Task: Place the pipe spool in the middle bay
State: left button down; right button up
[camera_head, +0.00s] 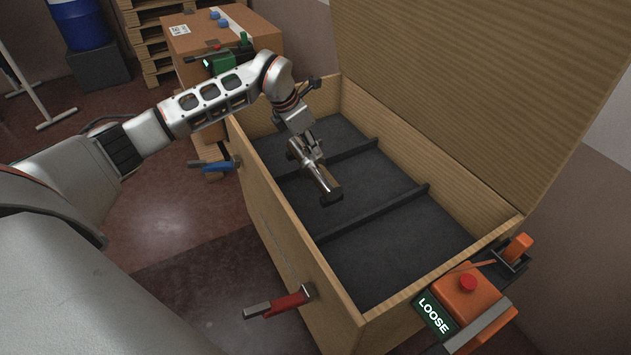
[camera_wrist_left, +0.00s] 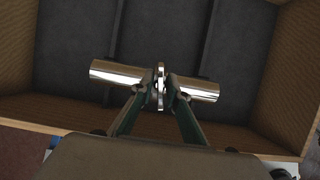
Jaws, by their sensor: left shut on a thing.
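The pipe spool (camera_head: 322,180) is a shiny metal pipe with a flange at its middle; it also shows in the left wrist view (camera_wrist_left: 118,72). My left gripper (camera_head: 308,156) is shut on it near the middle and holds it tilted in the head view, above the crate floor. In the left wrist view my gripper fingers (camera_wrist_left: 160,90) pinch it at the flange, with pipe sticking out on both sides. The middle bay (camera_head: 360,191) lies between two dark dividers and looks empty. The spool appears over it; its exact height is unclear. My right gripper is not in view.
The open crate (camera_head: 290,235) has a raised lid (camera_head: 480,90) behind. The dividers (camera_head: 385,211) stand low. A red-handled clamp (camera_head: 285,303) and a blue-handled one (camera_head: 220,165) stick out from the near wall. An orange device marked LOOSE (camera_head: 465,295) is at the right end.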

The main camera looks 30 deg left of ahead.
aim_at(313, 165)
pick_arm(q)
notch_tip(313, 165, down, 7)
jog(key=shift+r+b, duration=0.2)
jog(key=shift+b, duration=0.35)
jog(key=shift+w+f, duration=0.1)
jog(key=shift+f, duration=0.75)
notch_tip(313, 165, down, 3)
jog(key=shift+f+b, duration=0.2)
jog(key=shift+b, duration=0.35)
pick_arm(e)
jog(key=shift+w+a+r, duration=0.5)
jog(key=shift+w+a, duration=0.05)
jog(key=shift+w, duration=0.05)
pick_arm(q)
jog(key=shift+f, duration=0.15)
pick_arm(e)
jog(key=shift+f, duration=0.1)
